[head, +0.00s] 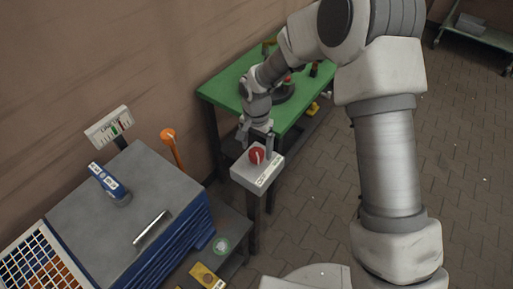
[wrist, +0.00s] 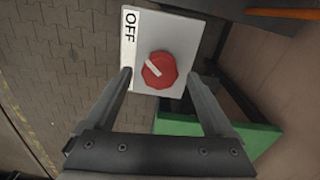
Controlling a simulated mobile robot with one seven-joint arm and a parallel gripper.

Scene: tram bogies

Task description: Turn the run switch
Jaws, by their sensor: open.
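The run switch (head: 257,155) is a red rotary knob with a white pointer line, set on a grey box (head: 244,176) on a post beside the green table. In the wrist view the red knob (wrist: 159,70) sits on the box's pale face, with its white line slanted. A white label strip (wrist: 130,50) reading "OFF" runs along one edge of that face. My gripper (head: 257,137) is just above the box in the head view. In the wrist view its two fingers (wrist: 160,82) are apart, one on either side of the knob, with nothing held between them. I cannot tell how close the fingertips are to the knob.
A green table (head: 228,90) with several items stands behind the switch box. A grey-topped blue cabinet (head: 165,185) carries a blue tool and a metal rod at left. An orange-handled post (head: 172,145) stands near the wall. Paved floor (head: 310,185) is open at right.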

